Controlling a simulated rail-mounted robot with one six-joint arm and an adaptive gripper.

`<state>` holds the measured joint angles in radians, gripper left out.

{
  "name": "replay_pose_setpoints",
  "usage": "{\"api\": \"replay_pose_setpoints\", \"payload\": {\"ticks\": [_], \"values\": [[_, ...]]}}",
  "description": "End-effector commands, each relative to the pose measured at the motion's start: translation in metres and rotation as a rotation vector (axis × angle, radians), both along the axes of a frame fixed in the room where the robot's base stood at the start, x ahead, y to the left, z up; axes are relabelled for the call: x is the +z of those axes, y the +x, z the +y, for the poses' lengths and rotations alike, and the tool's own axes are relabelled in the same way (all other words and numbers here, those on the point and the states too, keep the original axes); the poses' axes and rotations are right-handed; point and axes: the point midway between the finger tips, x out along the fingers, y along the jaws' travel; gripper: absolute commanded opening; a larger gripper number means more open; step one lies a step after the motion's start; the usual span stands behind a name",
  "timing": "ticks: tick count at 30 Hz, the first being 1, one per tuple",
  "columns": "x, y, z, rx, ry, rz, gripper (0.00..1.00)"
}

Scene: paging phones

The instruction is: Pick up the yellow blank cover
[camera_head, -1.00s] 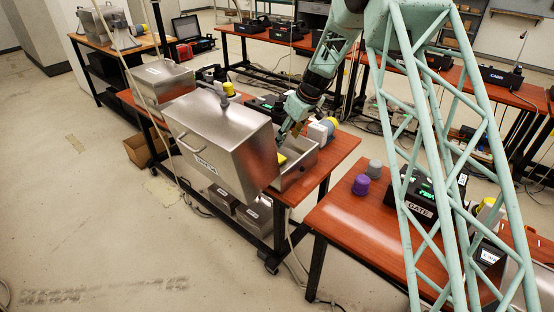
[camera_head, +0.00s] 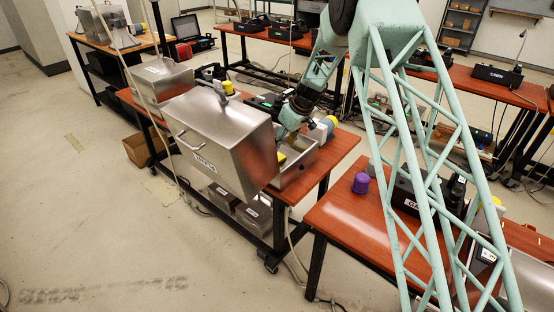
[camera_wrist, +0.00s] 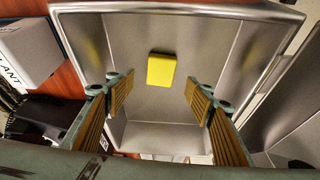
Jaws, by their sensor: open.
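The yellow blank cover (camera_wrist: 161,70) lies on the inner surface of an open metal box (camera_wrist: 215,45) in the wrist view. In the head view only a small part of the yellow cover (camera_head: 281,157) shows, beside the box's raised lid. My gripper (camera_wrist: 155,105) is open, with one padded finger on each side of the picture and nothing between them. The cover appears beyond the fingertips, roughly centred between them, and I see no contact. In the head view my gripper (camera_head: 283,137) is at the opening of the box (camera_head: 303,172), partly hidden.
The large metal lid (camera_head: 225,140) stands raised on the left of the box. A grey and yellow device (camera_head: 328,124) is just behind the box. A purple cap (camera_head: 361,183) stands on the red-brown table (camera_head: 335,215) at the right.

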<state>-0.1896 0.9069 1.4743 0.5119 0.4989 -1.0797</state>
Motion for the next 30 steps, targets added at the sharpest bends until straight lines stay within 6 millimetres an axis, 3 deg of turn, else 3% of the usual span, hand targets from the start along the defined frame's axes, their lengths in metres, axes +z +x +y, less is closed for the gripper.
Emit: {"api": "replay_pose_setpoints", "payload": {"ticks": [6, 23, 30], "values": [[-0.015, 0.004, 0.005, 0.000, 0.001, 0.001, 0.49], [-0.021, 0.005, 0.007, 0.000, 0.000, 0.001, 0.49], [-0.039, 0.010, 0.014, 0.000, 0.000, 0.001, 0.49]]}}
